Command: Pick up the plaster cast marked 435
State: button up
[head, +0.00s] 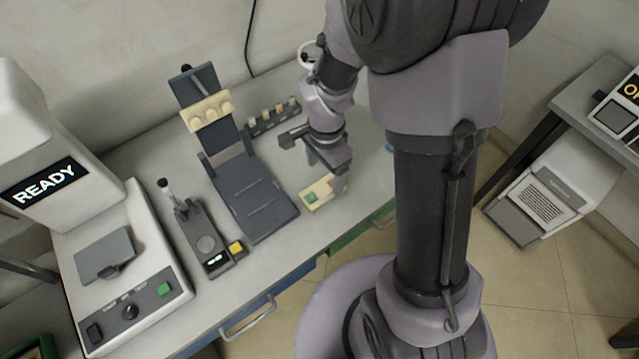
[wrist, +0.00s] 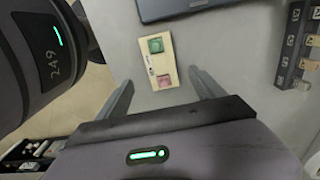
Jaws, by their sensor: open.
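No marking 435 can be read in either view, so I cannot tell which thing is the plaster cast. A cream block with rounded bumps (head: 208,110) lies across the upper part of a dark stand (head: 258,197); its marking is not legible. My gripper (head: 322,165) is over the right part of the bench. In the wrist view its two fingers (wrist: 160,78) are apart with nothing held between them. Beyond the fingertips is a cream button box (wrist: 160,62) with a green and a red button; it also shows in the head view (head: 312,199).
A dark rack (head: 262,128) with several small blocks stands behind the button box; it shows at the right of the wrist view (wrist: 285,50). A white machine reading READY (head: 150,245) and a small dark instrument (head: 190,222) stand left. Bare bench lies around the button box.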

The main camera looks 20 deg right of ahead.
aim_at(323, 190)
jog(key=f+b, duration=0.1)
jog(key=f, duration=0.1)
jog(key=f+b, duration=0.1)
jog(key=f, duration=0.2)
jog(key=f+b, duration=0.1)
jog(key=f, duration=0.1)
jog(key=shift+a+f+b, duration=0.25)
jog(key=shift+f+b, duration=0.05)
jog(key=shift+f, duration=0.1)
jog(key=shift+r, duration=0.15)
jog(key=c, duration=1.7)
jog(key=shift+o, duration=0.2)
jog(key=shift+r, duration=0.1)
